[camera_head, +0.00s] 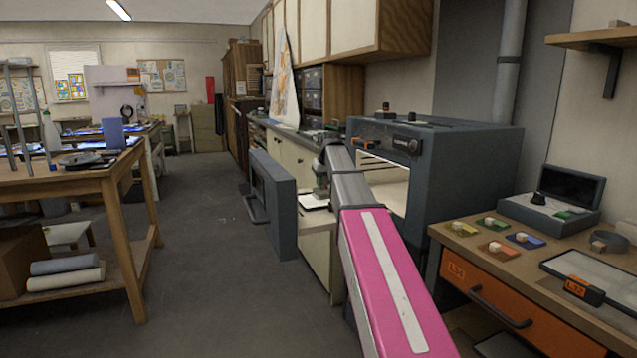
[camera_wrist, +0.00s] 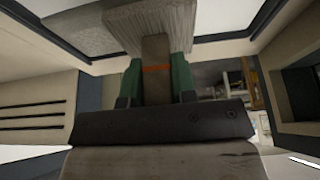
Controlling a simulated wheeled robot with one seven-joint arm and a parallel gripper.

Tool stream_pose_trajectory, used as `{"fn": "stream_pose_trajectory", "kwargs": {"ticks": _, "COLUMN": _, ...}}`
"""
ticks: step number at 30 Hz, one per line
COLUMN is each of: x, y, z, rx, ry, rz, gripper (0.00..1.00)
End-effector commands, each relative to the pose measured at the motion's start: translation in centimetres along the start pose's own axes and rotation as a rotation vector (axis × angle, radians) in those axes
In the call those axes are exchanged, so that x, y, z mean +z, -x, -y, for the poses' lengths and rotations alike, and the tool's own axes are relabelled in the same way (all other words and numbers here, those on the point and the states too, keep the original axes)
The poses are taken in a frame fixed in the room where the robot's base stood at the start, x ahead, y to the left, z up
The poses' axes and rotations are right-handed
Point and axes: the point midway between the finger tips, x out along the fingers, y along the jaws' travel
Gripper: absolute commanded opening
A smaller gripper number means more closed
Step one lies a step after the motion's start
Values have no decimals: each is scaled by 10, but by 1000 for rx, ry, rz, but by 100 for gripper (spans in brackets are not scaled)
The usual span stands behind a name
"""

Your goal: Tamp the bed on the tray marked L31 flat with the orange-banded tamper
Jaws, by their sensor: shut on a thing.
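My gripper (camera_wrist: 156,82) has green fingers closed on the brown handle of the tamper (camera_wrist: 155,48). An orange band shows on the handle, and its broad ridged grey block is at the top of the wrist view. Beside the block is a pale grey bed (camera_wrist: 75,38) in a dark-rimmed tray (camera_wrist: 78,54). Whether the block touches the bed cannot be told. In the head view, my gripper (camera_head: 321,172) is far off, beside the kiln's open front, over a small white surface (camera_head: 315,202). No L31 mark is legible.
The grey kiln (camera_head: 460,150) stands right of my arm, its door (camera_head: 272,205) swung open on the left. A bench (camera_head: 590,250) at right carries coloured samples, a small case and another tray (camera_head: 610,278) with an orange label.

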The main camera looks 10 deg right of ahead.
Motion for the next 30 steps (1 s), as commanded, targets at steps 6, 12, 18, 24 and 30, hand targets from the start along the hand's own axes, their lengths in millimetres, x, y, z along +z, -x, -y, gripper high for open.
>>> {"fn": "stream_pose_trajectory", "kwargs": {"ticks": 6, "x": 0, "y": 0, "z": 0, "rx": 0, "ry": 0, "rz": 0, "gripper": 6}}
{"fn": "stream_pose_trajectory", "kwargs": {"ticks": 12, "x": 2, "y": -3, "z": 0, "rx": 0, "ry": 0, "rz": 0, "gripper": 6}}
{"fn": "stream_pose_trajectory", "kwargs": {"ticks": 18, "x": 5, "y": -12, "z": 0, "rx": 0, "ry": 0, "rz": 0, "gripper": 6}}
{"fn": "stream_pose_trajectory", "kwargs": {"ticks": 24, "x": 6, "y": -15, "z": 0, "rx": 0, "ry": 0, "rz": -1, "gripper": 6}}
{"fn": "stream_pose_trajectory", "kwargs": {"ticks": 30, "x": 6, "y": -15, "z": 0, "rx": 0, "ry": 0, "rz": -1, "gripper": 6}}
